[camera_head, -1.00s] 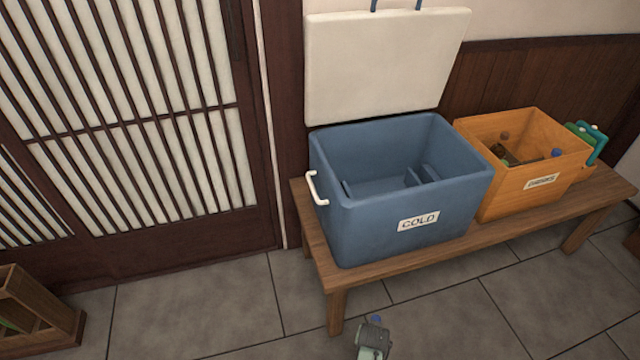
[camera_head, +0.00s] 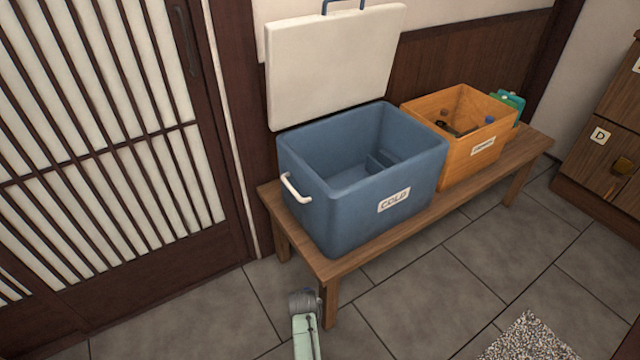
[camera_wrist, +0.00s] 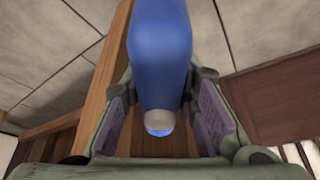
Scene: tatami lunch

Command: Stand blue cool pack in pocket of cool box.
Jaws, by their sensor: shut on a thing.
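The blue cool pack (camera_wrist: 160,50) fills the upper middle of the wrist view, with a pale grey cap at its near end. My gripper (camera_wrist: 163,88) is shut on it, with a padded finger on each side. The blue cool box (camera_head: 345,218), labelled COLD, stands open on the bench in the head view. Low dividers (camera_head: 381,161) inside its right side form a pocket; the pocket's floor is hidden. In the head view my arm shows at the bottom, in front of the bench's left end and apart from the box; the pack is not clear there.
The white lid (camera_head: 335,65) stands raised behind the box. An orange crate (camera_head: 462,158) with bottles stands right of it on the wooden bench (camera_head: 400,232). A white handle (camera_head: 296,188) sticks out on the box's left. Floor in front is mostly clear.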

